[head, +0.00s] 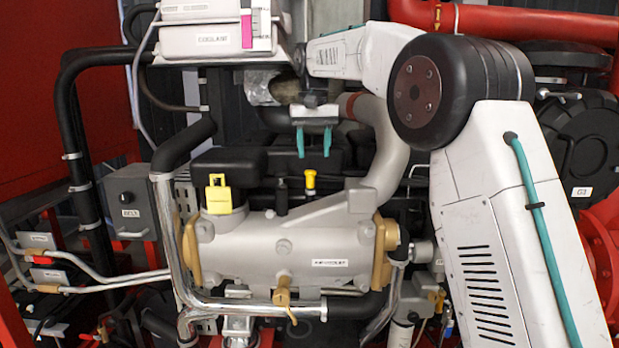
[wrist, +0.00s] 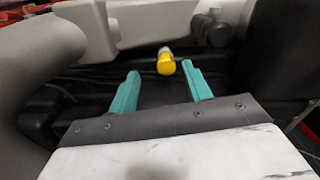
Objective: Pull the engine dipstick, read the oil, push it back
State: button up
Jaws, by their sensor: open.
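The engine dipstick shows as a small yellow handle (head: 310,181) standing upright behind the silver-grey cylinder housing, right of centre of the engine in the head view. In the wrist view the yellow handle (wrist: 166,66) lies just beyond the gap between the fingertips. My gripper (head: 314,152) has two teal fingers pointing down, above the handle in the head view. The fingers also show in the wrist view (wrist: 161,82). They are open and apart, with nothing between them. The dipstick's shaft is mostly hidden below its handle.
A yellow filler cap (head: 218,195) sits left on the grey housing (head: 290,250). A black stub (head: 282,198) stands left of the dipstick. A grey curved pipe (head: 385,150) rises close to the right of my gripper. A white coolant box (head: 210,38) is above left.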

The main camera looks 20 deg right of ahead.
aim_at(310, 171)
jog(key=shift+w+a+f, duration=0.1)
jog(key=shift+w+f, duration=0.15)
jog(key=shift+w, duration=0.3)
jog(key=shift+w+a+f, duration=0.1)
jog(key=shift+w+f, duration=0.15)
jog(key=shift+w, duration=0.25)
jog(key=shift+w+f, duration=0.1)
jog(key=shift+f, duration=0.25)
notch_tip(310, 171, down, 7)
jog(key=shift+c, duration=0.3)
